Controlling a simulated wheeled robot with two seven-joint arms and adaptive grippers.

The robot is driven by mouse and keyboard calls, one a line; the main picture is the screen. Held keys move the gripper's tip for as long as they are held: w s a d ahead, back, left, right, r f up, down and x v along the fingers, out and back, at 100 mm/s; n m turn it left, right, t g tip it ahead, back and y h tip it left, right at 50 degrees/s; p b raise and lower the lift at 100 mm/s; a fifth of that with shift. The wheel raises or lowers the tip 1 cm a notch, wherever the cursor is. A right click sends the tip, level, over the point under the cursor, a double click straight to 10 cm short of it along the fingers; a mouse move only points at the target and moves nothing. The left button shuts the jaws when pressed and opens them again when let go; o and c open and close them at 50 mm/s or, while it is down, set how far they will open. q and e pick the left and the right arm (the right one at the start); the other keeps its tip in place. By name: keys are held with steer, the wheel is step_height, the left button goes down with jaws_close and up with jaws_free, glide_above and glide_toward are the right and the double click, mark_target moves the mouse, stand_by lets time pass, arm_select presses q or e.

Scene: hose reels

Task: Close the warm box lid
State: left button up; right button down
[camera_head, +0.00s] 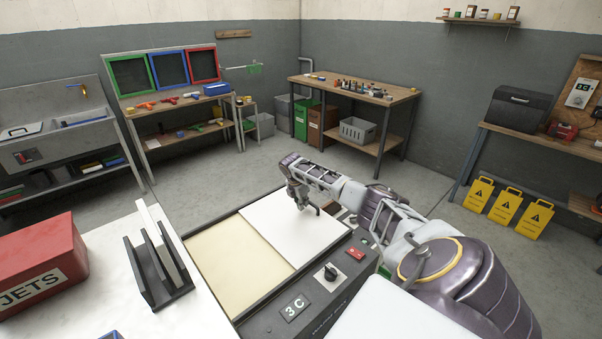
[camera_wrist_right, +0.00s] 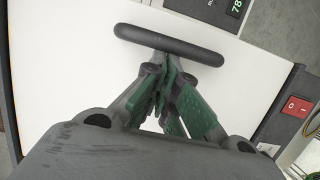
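The warm box (camera_head: 310,305) is a dark low unit with a knob, a red switch and a display on its front panel. Its flat white lid (camera_head: 275,222) covers the right part of the top. A cream area (camera_head: 235,270) lies uncovered to the left of it. My right gripper (camera_head: 308,206) is down at the lid's right side. In the right wrist view, its green-padded fingers (camera_wrist_right: 167,76) are together at the dark bar handle (camera_wrist_right: 168,45) on the white lid (camera_wrist_right: 75,65). I cannot tell whether part of the handle is between them. My left gripper is out of view.
A white table at the front left holds a red box (camera_head: 40,265) marked JETS and a dark slotted rack (camera_head: 155,268). Workbenches stand along the walls, with a wooden one (camera_head: 355,90) at the back. Yellow signs (camera_head: 505,205) lean at the right. The middle floor is clear.

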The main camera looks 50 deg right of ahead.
mark_target(298, 214)
steer(key=shift+d+r, duration=0.1)
steer(key=shift+d, duration=0.05)
steer(key=shift+a+p, duration=0.4)
steer(key=shift+p, duration=0.05)
steer(key=shift+w+a+f+p, duration=0.1)
steer(key=shift+a+f+p, duration=0.1)
steer(key=shift+a+p, duration=0.5)
steer(key=shift+w+a+f+p, duration=0.15)
steer(key=shift+a+p, duration=0.2)
steer(key=shift+a, duration=0.6)
steer(key=shift+a+r, duration=0.1)
steer(key=shift+r, duration=0.15)
steer(key=v, duration=0.9)
steer(key=shift+b, duration=0.3)
